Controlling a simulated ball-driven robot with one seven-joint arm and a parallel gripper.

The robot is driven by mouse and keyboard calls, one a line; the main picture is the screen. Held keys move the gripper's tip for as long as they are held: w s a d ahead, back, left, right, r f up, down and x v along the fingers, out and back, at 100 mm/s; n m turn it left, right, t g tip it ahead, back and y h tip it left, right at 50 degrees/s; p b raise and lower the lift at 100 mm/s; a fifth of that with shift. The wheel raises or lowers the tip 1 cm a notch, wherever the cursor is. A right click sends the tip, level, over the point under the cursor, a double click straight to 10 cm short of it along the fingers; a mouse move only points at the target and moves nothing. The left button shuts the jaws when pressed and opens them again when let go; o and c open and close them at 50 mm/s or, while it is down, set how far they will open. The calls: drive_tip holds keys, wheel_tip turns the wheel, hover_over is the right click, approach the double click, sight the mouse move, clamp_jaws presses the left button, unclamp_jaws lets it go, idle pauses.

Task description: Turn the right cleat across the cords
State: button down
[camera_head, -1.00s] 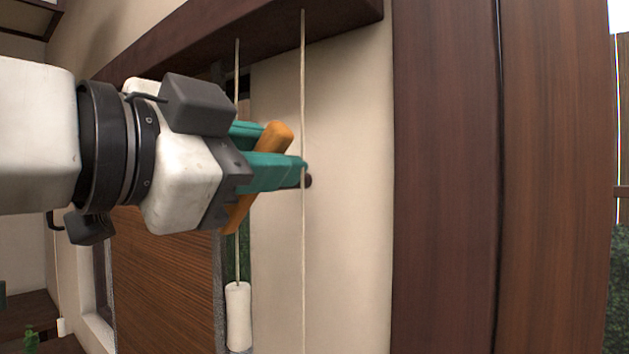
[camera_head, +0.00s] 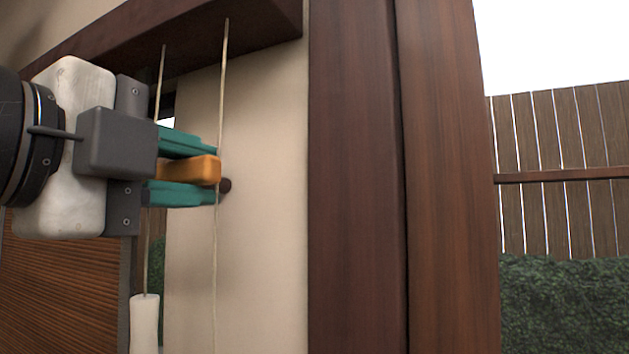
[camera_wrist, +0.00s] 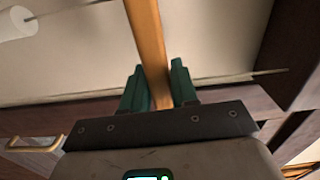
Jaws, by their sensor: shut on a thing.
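The cleat (camera_head: 190,170) is an orange bar in front of the pale wall. In the head view it lies about level, and its right end meets the line of the right cord (camera_head: 223,90); I cannot tell if they touch. The left cord (camera_head: 161,85) runs behind my gripper. My gripper (camera_head: 207,169) is shut on the cleat, with one teal finger above it and one below. In the wrist view the cleat (camera_wrist: 145,35) runs up from between the fingers (camera_wrist: 157,82).
A white cylinder (camera_head: 144,322) hangs on the left cord, and a white cylinder (camera_wrist: 16,23) shows in the wrist view. A dark wooden beam (camera_head: 190,35) runs above, and wide dark posts (camera_head: 352,180) stand to the right. Beyond are a fence (camera_head: 560,140) and a hedge (camera_head: 560,295).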

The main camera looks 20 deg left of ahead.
drive_tip(key=shift+f+m, duration=0.2)
drive_tip(key=shift+m, duration=0.1)
idle(0.4)
drive_tip(key=c, duration=1)
unclamp_jaws()
drive_tip(key=shift+o, duration=0.2)
drive_tip(key=shift+r, duration=0.1)
drive_tip(key=s+b, duration=0.1)
drive_tip(key=s, duration=0.9)
drive_tip(key=shift+s+a+b, duration=0.35)
drive_tip(key=shift+s+a, duration=0.05)
